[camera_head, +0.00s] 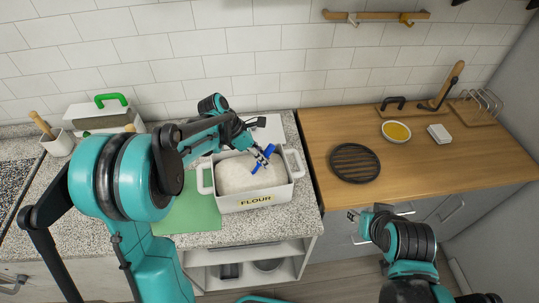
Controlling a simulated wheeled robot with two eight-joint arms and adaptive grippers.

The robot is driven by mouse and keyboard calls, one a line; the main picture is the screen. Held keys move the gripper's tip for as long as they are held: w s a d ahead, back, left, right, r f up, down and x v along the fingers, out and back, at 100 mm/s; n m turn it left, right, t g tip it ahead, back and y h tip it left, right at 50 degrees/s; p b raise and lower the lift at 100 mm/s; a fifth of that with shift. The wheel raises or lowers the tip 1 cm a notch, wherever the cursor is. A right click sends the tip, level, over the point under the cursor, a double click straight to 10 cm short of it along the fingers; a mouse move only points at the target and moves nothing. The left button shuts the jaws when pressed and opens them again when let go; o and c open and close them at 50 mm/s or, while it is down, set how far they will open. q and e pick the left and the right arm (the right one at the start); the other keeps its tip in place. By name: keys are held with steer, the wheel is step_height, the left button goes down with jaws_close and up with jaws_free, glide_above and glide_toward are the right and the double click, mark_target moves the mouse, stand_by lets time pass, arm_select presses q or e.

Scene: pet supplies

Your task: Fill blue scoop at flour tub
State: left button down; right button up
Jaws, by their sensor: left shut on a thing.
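The white flour tub (250,202), marked FLOUR, stands on the speckled counter and holds a heaped white mound of flour (240,175). My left gripper (260,154) is over the right part of the tub, shut on the blue scoop (268,153). The scoop is tilted and its lower end is at the flour surface; I cannot tell how much flour is in it. My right gripper (354,215) is in front of the wooden counter's front edge, away from the tub. Its fingers are too small to tell whether they are open.
A green mat (190,215) lies left of the tub. A box with a green handle (112,99) and a utensil crock (58,143) stand further left. The wooden counter holds a black round grate (355,163), a yellow-filled bowl (396,132) and a rack (478,107).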

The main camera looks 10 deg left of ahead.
arm_select(q)
steer(key=shift+s+a, duration=0.4)
steer(key=shift+a, duration=0.2)
steer(key=shift+w+d+r+p, duration=0.1)
steer(key=shift+d+r+p, duration=0.05)
steer(key=shift+r+p, duration=1.5)
steer(key=shift+w+d+r+p, duration=0.15)
steer(key=shift+r+p, duration=0.85)
steer(key=shift+r, duration=1.1)
steer(key=shift+d+r, duration=0.15)
steer(key=shift+r, duration=0.15)
steer(key=shift+w+d+r+g+y+p, duration=0.15)
steer(key=shift+d+g+y+p, duration=0.1)
steer(key=shift+g+y+p, duration=0.2)
steer(key=shift+w+d+r+g+y+p, duration=0.25)
steer(key=shift+w+d+g+y+p, duration=0.2)
steer(key=shift+w+d+y+p, duration=0.25)
steer(key=shift+w+d+n+g+y, duration=0.15)
steer(key=shift+w+d+g+y, duration=0.15)
steer(key=shift+d+g+y, duration=0.25)
steer(key=shift+w+d+n+g+y, duration=0.15)
steer(key=shift+w+d+g+y, duration=0.25)
steer(key=shift+y, duration=0.3)
steer(key=shift+s, duration=0.1)
